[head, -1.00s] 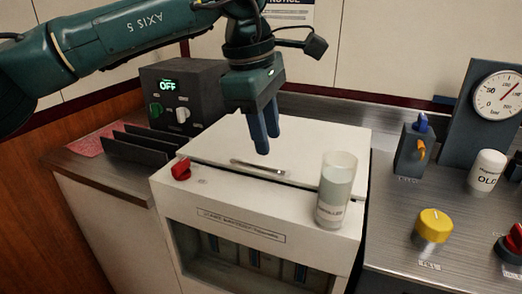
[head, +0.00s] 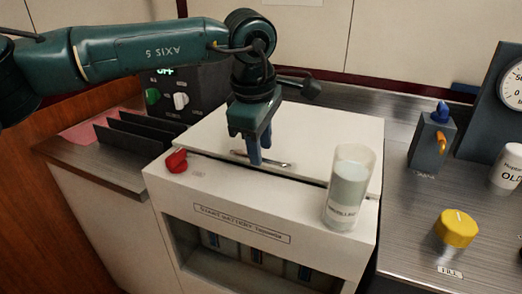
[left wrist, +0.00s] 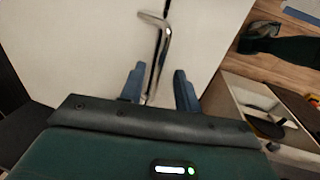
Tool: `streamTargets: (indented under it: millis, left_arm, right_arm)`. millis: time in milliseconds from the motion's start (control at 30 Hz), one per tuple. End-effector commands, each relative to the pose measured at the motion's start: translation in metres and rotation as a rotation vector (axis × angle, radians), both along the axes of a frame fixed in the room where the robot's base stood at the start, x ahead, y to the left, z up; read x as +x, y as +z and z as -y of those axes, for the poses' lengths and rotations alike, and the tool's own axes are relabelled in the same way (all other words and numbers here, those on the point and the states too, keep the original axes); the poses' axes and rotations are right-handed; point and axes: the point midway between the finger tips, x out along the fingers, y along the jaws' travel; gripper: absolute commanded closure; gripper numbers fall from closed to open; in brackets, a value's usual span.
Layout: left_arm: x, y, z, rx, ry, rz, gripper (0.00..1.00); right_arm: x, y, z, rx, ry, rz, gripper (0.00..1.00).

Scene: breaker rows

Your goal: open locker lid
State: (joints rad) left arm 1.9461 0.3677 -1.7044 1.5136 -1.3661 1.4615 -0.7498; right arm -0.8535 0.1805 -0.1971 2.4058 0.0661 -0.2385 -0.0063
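The white locker lid (head: 310,138) lies closed on top of the white locker cabinet (head: 190,222). A slim metal handle (head: 280,164) sits near its front edge. My left gripper (head: 254,160) points down at the handle and partly hides it. In the left wrist view its two blue fingers (left wrist: 158,88) are apart, with the handle (left wrist: 158,50) running between them; I cannot tell whether they touch it. A red latch or knob (head: 176,162) sits at the cabinet's front left corner. My right gripper is not in view.
A glass of clear liquid (head: 347,185) stands on the cabinet's front right strip, close to the lid's front edge. A dark control box (head: 190,95) is behind left. A yellow knob (head: 456,228) and a blue-orange valve block (head: 430,140) are on the right counter.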

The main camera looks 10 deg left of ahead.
Motion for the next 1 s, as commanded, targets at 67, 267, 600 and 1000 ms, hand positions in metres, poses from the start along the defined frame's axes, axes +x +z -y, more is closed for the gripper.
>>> streamTargets:
  millis: [67, 267, 600, 1000]
  left_arm:
    - [0.0011, -0.0082, 0.0005, 0.001, 0.0, -0.001, 0.67]
    - [0.0025, -0.0138, 0.001, 0.0, -0.001, 0.001, 0.67]
    - [0.0023, -0.0137, 0.0011, 0.0, -0.001, 0.0, 0.8]
    - [0.0024, -0.0135, 0.001, 0.0, -0.001, 0.0, 1.0]
  right_arm:
    - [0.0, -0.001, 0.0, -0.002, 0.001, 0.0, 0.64]
    - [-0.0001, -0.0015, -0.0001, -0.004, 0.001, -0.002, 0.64]
    - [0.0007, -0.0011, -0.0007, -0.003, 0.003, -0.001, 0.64]
    - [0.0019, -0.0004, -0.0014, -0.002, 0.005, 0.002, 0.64]
